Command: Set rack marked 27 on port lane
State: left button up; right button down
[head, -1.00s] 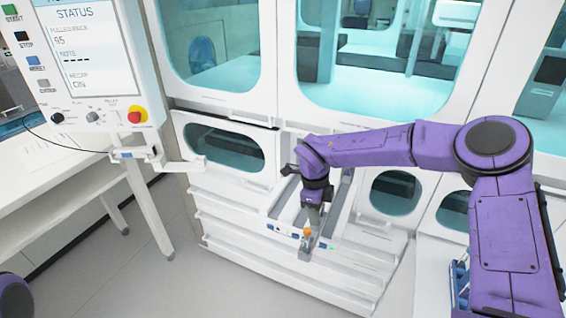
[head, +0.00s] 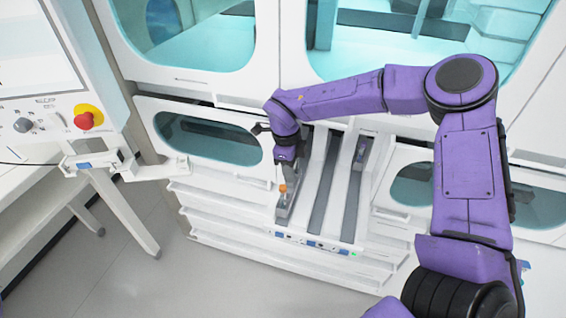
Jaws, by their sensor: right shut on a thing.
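My right gripper (head: 285,172) points down and is shut on a small grey rack (head: 284,208) with an orange-capped tube (head: 283,188). The rack is at the front part of the leftmost lane of the tube track (head: 330,240). I cannot tell whether it rests in the lane or hangs just above it. Its number is too small to read. The middle lane (head: 323,200) looks empty. Another dark rack (head: 361,150) is toward the back of the right lane. My left gripper is out of view.
The track juts from a white analyser with windows above and stepped ledges (head: 250,228) below. A control panel with a red stop knob (head: 89,117) and a bracket arm (head: 150,168) stand at the left. A white table (head: 50,200) is at far left. A green light (head: 354,254) shows on the track front.

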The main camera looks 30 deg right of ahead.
jog(key=shift+s+f+b, duration=0.3)
jog(key=shift+s+f, duration=0.05)
jog(key=shift+s, duration=0.5)
jog(key=shift+w+f, duration=0.35)
jog(key=shift+w, duration=0.55)
jog(key=shift+s+r+p, duration=0.3)
jog(key=shift+s+r, duration=0.05)
jog(key=shift+s, duration=0.2)
jog(key=shift+w+f, duration=0.2)
jog(key=shift+w, duration=0.05)
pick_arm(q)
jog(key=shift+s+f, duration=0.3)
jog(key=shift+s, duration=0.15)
pick_arm(e)
jog(key=shift+s+f, duration=0.1)
jog(key=shift+f, duration=0.05)
